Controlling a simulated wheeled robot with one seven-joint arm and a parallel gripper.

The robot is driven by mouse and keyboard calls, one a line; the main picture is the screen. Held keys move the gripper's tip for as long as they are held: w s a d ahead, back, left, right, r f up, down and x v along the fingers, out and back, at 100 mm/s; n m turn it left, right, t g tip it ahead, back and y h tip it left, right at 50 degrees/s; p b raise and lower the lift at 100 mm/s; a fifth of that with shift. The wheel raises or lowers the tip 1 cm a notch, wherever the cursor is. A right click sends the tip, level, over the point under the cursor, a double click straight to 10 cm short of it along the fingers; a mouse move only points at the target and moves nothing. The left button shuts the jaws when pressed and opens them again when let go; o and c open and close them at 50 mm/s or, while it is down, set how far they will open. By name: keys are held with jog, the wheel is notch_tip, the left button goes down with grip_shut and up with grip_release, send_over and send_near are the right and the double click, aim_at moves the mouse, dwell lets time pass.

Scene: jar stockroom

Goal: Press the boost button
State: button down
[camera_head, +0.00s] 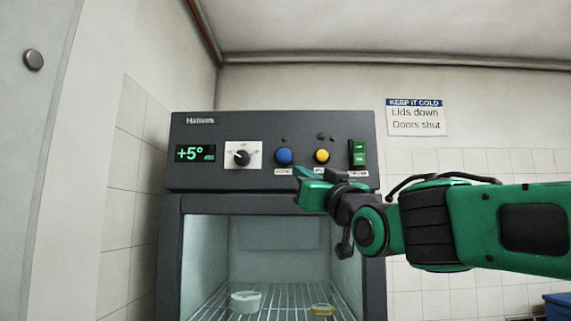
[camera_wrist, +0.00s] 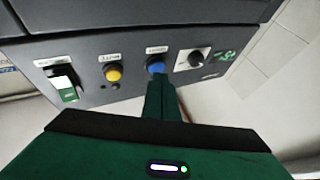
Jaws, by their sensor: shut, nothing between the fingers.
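The control panel (camera_head: 215,130) of a dark grey fridge carries a round blue button (camera_head: 284,156) and a round yellow button (camera_head: 322,156). In the wrist view the blue button (camera_wrist: 156,66) lies right at the tips of my gripper (camera_wrist: 159,80), and its small label seems to read "boost". In the head view my gripper (camera_head: 299,173) is just below and right of the blue button, over part of the label strip. The fingers are shut and empty. I cannot tell whether the tips touch the button.
A black dial (camera_head: 242,156), a +5° display (camera_head: 195,154) and a green rocker switch (camera_head: 358,154) share the panel. Below, the open fridge compartment holds a pale dish (camera_head: 245,301) and a yellowish one (camera_head: 321,309) on a wire shelf (camera_head: 280,298).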

aim_at(287, 156)
jog(key=s+a+r+n+t+y, duration=0.1)
jog(key=s+a+r+y, duration=0.1)
jog(key=r, duration=0.3)
jog(key=shift+s+a+r+y, duration=0.25)
jog(key=shift+s+a+y, duration=0.15)
jog(key=shift+s+a, duration=0.45)
jog(key=shift+w, duration=0.1)
jog(key=shift+w+d, duration=0.15)
jog(key=shift+w, duration=4.25)
jog(key=shift+w, duration=0.1)
jog(key=shift+w, duration=0.25)
jog(key=shift+w, duration=0.5)
jog(key=shift+s, duration=0.9)
